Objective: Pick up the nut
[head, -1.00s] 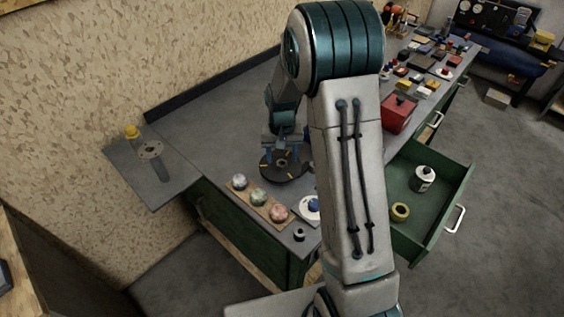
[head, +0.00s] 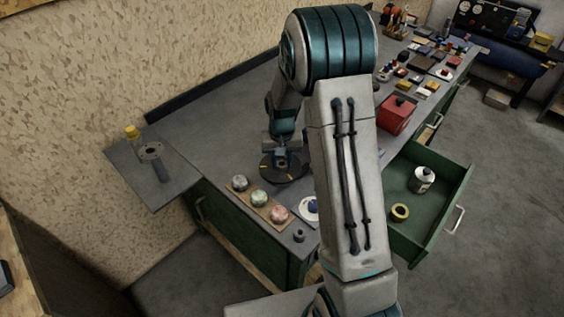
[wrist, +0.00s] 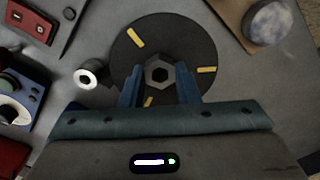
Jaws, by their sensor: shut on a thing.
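The nut (wrist: 159,75) is a grey hexagonal piece with a dark hole. It is at the centre of a dark round disc (wrist: 195,50) with yellow marks in the wrist view. My gripper (wrist: 160,69) has its two blue fingers on either side of the nut and is shut on it. In the head view my gripper (head: 283,151) is low over the disc (head: 270,174) on the grey bench. The nut is hidden there by the gripper.
A wooden board (head: 258,213) with several round stones lies near the bench's front edge, beside a small dark ring (head: 299,236). A red box (head: 396,116) stands to the right.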

